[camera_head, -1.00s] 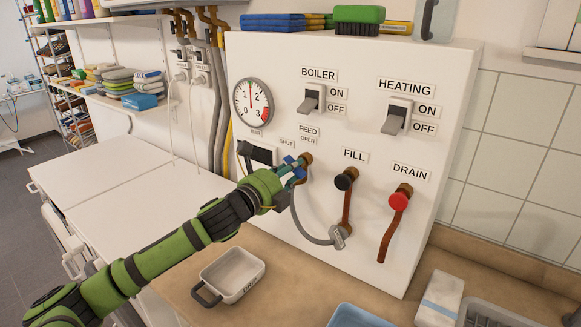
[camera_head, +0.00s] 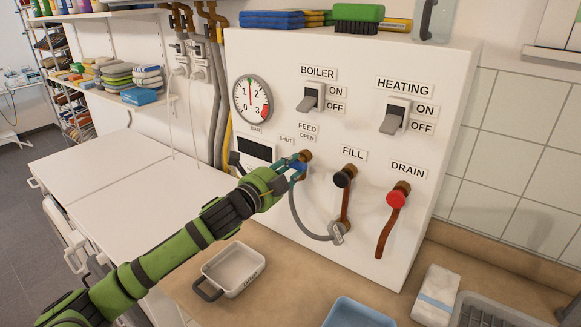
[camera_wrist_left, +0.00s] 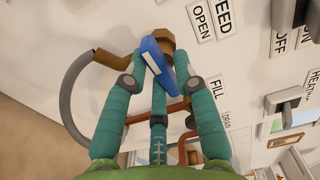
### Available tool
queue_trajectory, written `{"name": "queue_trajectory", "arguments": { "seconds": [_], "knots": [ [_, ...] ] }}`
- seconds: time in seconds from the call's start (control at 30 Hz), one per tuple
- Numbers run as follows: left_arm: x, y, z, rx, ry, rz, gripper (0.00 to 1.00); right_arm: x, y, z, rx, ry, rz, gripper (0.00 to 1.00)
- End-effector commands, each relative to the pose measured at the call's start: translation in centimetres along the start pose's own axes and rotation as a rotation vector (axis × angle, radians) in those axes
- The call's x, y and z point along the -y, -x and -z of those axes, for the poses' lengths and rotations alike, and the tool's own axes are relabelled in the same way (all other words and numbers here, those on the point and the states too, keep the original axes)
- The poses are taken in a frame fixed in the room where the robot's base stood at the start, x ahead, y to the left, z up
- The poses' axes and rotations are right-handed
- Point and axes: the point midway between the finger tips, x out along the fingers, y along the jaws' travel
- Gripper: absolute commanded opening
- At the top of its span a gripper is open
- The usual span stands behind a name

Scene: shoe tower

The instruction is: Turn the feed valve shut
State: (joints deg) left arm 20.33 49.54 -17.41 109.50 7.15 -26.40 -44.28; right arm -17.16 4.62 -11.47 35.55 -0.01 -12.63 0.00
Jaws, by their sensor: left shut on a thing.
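The feed valve has a blue lever handle (camera_wrist_left: 156,61) on a brass fitting (camera_head: 305,157), below the FEED label (camera_head: 308,128) with its SHUT and OPEN marks. My left gripper (camera_head: 294,170) reaches in from the left and is shut on the blue handle. In the left wrist view, the teal fingers (camera_wrist_left: 155,85) of my left gripper close around the handle, which lies slanted between them. In the head view, the fingers hide much of the handle, so its exact angle is hard to tell there. My right gripper is not in view.
The black FILL knob (camera_head: 343,179) and the red DRAIN knob (camera_head: 398,196) sit to the right on the same panel. A grey hose (camera_head: 305,226) loops beneath the feed valve. The BOILER switch (camera_head: 311,97) is above. A white tray (camera_head: 236,270) stands on the counter below.

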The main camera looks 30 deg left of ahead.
Motion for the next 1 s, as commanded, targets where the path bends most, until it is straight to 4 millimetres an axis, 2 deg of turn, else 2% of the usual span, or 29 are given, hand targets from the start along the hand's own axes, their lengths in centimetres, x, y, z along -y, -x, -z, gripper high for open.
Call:
{"name": "queue_trajectory", "arguments": {
  "seconds": [0.4, 0.43, 0.47, 0.83, 1.0],
  "knots": [
    [-0.5, 0.0, 0.1, 0.0, 0.016, -0.011, 0.0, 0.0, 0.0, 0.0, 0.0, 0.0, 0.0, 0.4],
    [-0.5, 0.0, 0.1, 0.0, 0.016, -0.011, 0.32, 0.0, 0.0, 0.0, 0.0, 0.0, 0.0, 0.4],
    [-0.5, 0.0, 0.1, 0.0, 0.016, -0.011, 0.44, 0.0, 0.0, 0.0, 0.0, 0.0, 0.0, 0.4],
    [-0.2, 0.1, 0.0, -0.001, 0.011, -0.005, 0.45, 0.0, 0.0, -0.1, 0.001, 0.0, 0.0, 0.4],
    [-0.4, 1.4, 0.0, 0.0, 0.011, -0.008, 0.45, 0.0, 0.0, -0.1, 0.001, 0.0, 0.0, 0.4]
  ]
}}
